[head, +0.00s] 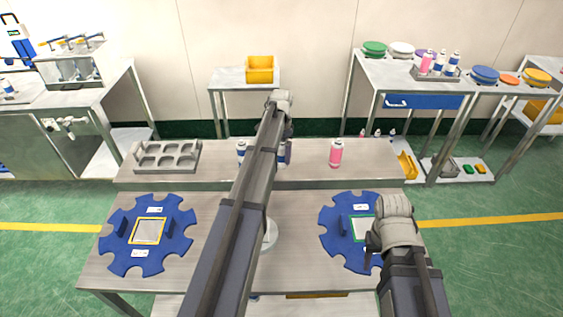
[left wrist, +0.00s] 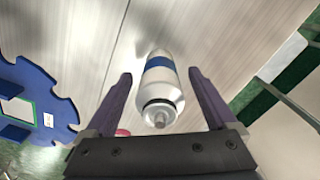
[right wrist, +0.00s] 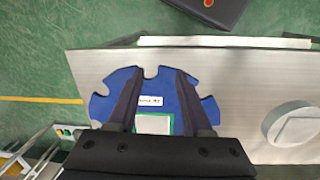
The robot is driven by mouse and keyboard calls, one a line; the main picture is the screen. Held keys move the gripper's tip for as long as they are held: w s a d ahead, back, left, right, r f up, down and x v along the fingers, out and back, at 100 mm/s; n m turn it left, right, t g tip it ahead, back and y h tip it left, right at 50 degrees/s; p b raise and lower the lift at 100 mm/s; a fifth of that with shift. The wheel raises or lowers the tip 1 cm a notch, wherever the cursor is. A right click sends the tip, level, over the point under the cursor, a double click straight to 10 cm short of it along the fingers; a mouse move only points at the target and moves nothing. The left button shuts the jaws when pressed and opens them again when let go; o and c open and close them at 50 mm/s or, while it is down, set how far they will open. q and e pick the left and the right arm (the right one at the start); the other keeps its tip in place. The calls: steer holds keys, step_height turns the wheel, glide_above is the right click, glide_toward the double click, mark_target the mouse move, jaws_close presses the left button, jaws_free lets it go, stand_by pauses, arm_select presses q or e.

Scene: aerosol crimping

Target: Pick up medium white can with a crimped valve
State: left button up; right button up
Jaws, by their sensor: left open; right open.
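In the left wrist view a white can (left wrist: 160,80) with a blue band stands between the spread fingers of my left gripper (left wrist: 159,75). A dark ring and a small valve stem show at its top. The fingers are open, with a gap on each side of the can. In the head view part of a blue-banded white can (head: 283,156) shows beside my left arm; the arm hides most of that gripper. Another white and blue can (head: 241,149) stands left of the arm. My right gripper (right wrist: 158,72) is open and empty over a blue fixture.
A pink can (head: 336,153) stands on the raised shelf to the right. A grey tray with holes (head: 166,157) sits at the shelf's left end. Blue notched fixtures lie left (head: 118,248) and right (head: 332,238) on the table. A round metal part (right wrist: 292,125) stands on the table.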

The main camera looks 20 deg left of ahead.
arm_select(q)
steer(key=shift+r, duration=0.1)
jaws_close()
stand_by(0.6)
step_height(320, 180, up, 10)
steer(key=p, duration=1)
steer(key=shift+f+b, duration=0.95)
steer(key=shift+r, duration=0.1)
